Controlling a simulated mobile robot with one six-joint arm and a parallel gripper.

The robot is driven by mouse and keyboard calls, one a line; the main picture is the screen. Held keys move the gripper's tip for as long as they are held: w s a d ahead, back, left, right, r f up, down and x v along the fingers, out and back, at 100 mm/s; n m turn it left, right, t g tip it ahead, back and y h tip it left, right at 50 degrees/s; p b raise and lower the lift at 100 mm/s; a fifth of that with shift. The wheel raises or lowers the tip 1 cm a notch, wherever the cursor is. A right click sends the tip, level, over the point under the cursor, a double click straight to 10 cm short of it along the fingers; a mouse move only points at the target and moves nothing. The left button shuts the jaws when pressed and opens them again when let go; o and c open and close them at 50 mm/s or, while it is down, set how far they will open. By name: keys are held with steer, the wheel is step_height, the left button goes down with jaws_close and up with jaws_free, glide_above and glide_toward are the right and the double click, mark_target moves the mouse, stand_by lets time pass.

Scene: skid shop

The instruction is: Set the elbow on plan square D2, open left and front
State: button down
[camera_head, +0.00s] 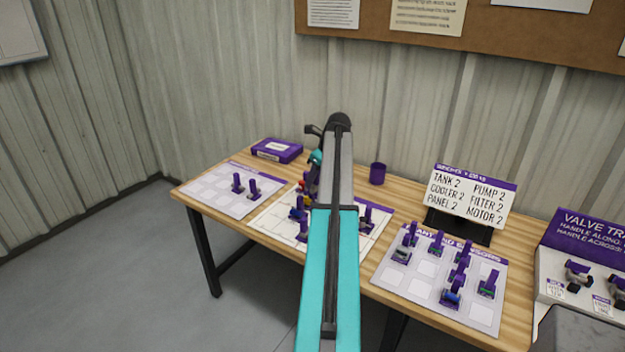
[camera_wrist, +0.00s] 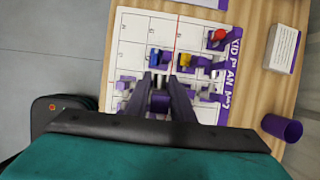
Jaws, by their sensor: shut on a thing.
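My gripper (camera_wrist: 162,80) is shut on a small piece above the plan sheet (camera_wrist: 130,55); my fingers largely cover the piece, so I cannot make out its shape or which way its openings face. In the head view, my arm hides the gripper and part of the plan sheet (camera_head: 262,222). A blue-topped piece (camera_wrist: 154,57), a yellow-topped piece (camera_wrist: 186,60) and a red-topped piece (camera_wrist: 220,36) stand on the sheet beyond my fingertips. Purple pieces also show beside my fingers. The square letters are too small to read, so I cannot pick out D2.
A left sheet (camera_head: 212,193) holds two purple pieces. A right sheet (camera_head: 391,279) holds several. A purple box (camera_head: 277,150), a purple cup (camera_head: 377,173) and a lettered sign (camera_head: 470,196) stand along the back. A valve tray (camera_head: 551,288) is at far right.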

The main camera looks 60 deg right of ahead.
mark_target(314, 183)
steer(key=shift+f, duration=0.2)
steer(key=shift+f+b, duration=1.2)
steer(key=shift+f, duration=1.35)
steer(key=shift+p, duration=0.7)
steer(key=shift+f, duration=0.15)
steer(key=shift+w+f+b, duration=0.1)
steer(key=shift+f+b, duration=0.5)
steer(key=shift+f, duration=1.85)
steer(key=shift+f, duration=0.3)
steer(key=shift+f, duration=1.65)
steer(key=shift+f, duration=0.4)
